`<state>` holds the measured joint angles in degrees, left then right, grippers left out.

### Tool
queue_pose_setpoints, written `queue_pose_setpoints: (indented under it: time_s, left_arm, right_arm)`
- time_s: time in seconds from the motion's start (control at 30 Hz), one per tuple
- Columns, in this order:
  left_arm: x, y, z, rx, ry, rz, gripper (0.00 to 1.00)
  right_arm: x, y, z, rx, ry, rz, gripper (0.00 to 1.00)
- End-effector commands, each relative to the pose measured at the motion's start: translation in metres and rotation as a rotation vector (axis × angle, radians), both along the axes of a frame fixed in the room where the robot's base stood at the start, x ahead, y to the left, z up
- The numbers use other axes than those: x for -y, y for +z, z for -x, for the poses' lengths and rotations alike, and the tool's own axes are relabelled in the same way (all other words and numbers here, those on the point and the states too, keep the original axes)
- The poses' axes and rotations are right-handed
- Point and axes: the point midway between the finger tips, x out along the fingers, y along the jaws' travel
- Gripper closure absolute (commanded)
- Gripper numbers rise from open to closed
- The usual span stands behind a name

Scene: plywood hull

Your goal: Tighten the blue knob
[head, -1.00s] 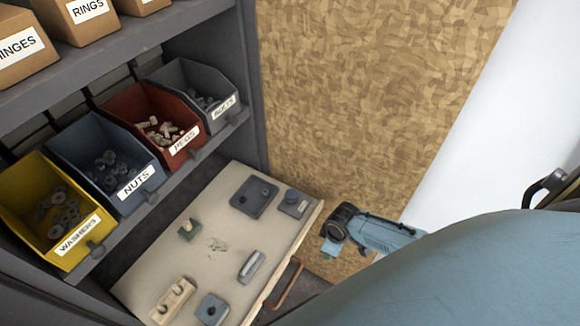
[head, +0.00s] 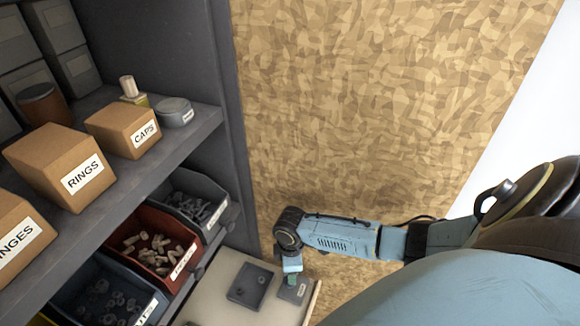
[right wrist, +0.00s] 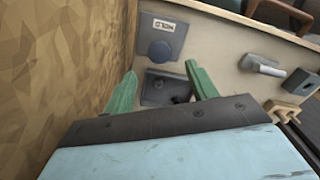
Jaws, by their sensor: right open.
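The blue knob (right wrist: 160,50) is a round knob on a small grey plate (right wrist: 180,35) with a label that seems to read MOLD. In the head view this plate (head: 300,292) is at the board's far right corner, and the gripper partly covers it. My right gripper (right wrist: 160,85) is open and empty, its two green fingers spread. In the right wrist view the knob shows beyond the fingertips, between their lines and apart from them. In the head view the right gripper (head: 292,280) hangs over the small plate.
A dark square plate (head: 245,283) lies beside the small plate on the pale board (head: 205,305). The chipboard wall (head: 350,110) rises close behind. Shelves with a red bin (head: 150,250) and boxes stand at left. A grey lever-like fitting (right wrist: 262,67) sits on the board.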

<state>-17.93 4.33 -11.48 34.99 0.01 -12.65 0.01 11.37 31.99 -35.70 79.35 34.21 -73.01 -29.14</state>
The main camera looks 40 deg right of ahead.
Motion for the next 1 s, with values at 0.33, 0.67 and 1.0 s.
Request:
queue_pose_setpoints:
  time_s: [0.33, 0.67, 1.0]
  left_arm:
    - [-0.002, -0.011, -0.022, 0.033, -0.002, -0.001, 0.64]
    - [-0.002, -0.015, -0.021, 0.032, -0.002, -0.001, 0.64]
    - [-0.003, -0.015, -0.014, 0.022, -0.002, -0.003, 0.64]
  right_arm:
    - [0.0, -0.061, 0.0, -0.001, -0.002, -0.001, 0.43]
    - [0.0, -0.077, -0.001, 0.001, 0.0, 0.0, 0.43]
    - [0.0, -0.077, -0.001, 0.001, -0.001, 0.0, 0.6]
